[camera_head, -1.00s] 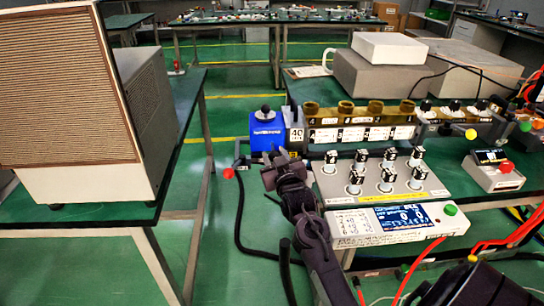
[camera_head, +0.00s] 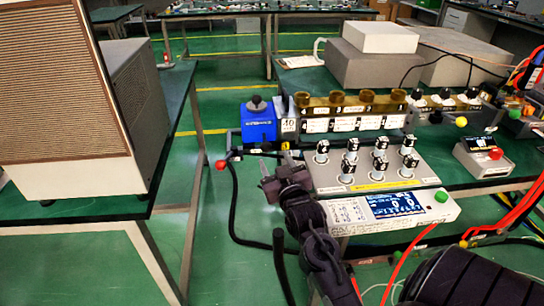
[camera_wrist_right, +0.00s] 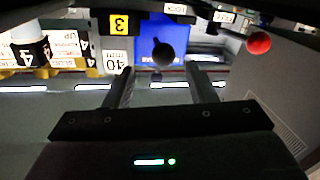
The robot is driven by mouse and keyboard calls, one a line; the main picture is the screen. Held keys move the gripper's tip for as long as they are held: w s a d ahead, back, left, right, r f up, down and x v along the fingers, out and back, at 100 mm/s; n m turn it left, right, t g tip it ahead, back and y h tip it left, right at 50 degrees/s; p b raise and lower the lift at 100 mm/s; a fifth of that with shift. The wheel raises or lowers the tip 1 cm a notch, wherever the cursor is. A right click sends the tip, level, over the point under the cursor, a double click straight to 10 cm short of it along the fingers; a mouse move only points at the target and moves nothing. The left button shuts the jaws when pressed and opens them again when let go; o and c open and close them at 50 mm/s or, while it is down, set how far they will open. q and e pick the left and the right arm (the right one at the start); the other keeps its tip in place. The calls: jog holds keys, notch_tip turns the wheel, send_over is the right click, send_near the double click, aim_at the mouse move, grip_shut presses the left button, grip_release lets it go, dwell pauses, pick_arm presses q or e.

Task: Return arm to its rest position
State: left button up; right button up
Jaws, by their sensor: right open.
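My right gripper (camera_head: 268,182) is at the front left corner of the grey control panel (camera_head: 330,178), with the arm reaching up from the lower right. Its two fingers are apart and nothing shows between them, as the right wrist view (camera_wrist_right: 160,80) also shows. The blue box with a black knob (camera_head: 258,122) stands just beyond the gripper in the head view. In the right wrist view, the blue box (camera_wrist_right: 180,35) and the black knob (camera_wrist_right: 163,54) appear ahead of the fingertips. My left gripper is out of view.
The panel carries several black-topped knobs (camera_head: 380,162) and a display unit (camera_head: 395,203) in front. A red ball-ended lever (camera_head: 221,165) sticks out left of the blue box. A large beige vented cabinet (camera_head: 55,100) stands on the left table. Open floor (camera_head: 205,235) lies between the tables.

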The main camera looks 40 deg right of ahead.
jog(key=shift+s+a, duration=0.1)
dwell(0.5)
